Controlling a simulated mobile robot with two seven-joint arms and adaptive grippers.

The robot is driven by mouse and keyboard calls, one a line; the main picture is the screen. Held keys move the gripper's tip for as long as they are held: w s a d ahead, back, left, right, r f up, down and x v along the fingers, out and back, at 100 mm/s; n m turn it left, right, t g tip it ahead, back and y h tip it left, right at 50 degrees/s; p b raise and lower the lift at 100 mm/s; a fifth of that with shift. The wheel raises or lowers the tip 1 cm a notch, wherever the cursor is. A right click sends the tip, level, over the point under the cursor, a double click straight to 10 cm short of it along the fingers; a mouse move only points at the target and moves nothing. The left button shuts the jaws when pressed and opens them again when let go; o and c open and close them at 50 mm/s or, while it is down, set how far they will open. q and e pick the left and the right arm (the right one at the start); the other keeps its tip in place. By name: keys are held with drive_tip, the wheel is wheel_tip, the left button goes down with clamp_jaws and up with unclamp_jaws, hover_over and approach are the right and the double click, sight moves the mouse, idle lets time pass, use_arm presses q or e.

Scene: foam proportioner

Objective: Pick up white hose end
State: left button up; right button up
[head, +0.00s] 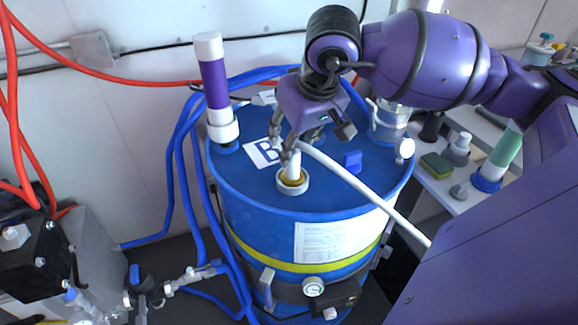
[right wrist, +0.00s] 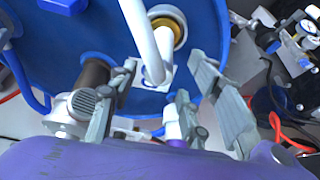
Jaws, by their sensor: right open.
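The white hose (head: 370,195) slopes up from the lower right to the blue drum's lid. Its white end (head: 295,163) bends down into a ringed opening (head: 292,182) in the lid. My right gripper (head: 312,138) is open and reaches down over the bend of the hose, with its fingers spread near it. In the right wrist view the hose bend (right wrist: 155,65) lies between the spread fingers (right wrist: 166,78), and the brass-coloured ring (right wrist: 180,28) is behind it. I cannot tell whether a finger touches the hose. My left gripper is not in view.
A purple and white tube (head: 213,85) stands upright on the left of the drum lid (head: 235,170). Blue hoses run down the drum's left side. A shelf holds a sponge (head: 436,165).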

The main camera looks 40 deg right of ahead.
sight(293, 163)
drive_tip(key=x, duration=0.3)
drive_tip(key=p+x, duration=0.1)
drive_tip(key=x, duration=0.1)
drive_tip(key=shift+s+f, duration=0.3)
drive_tip(key=shift+f, duration=0.15)
clamp_jaws()
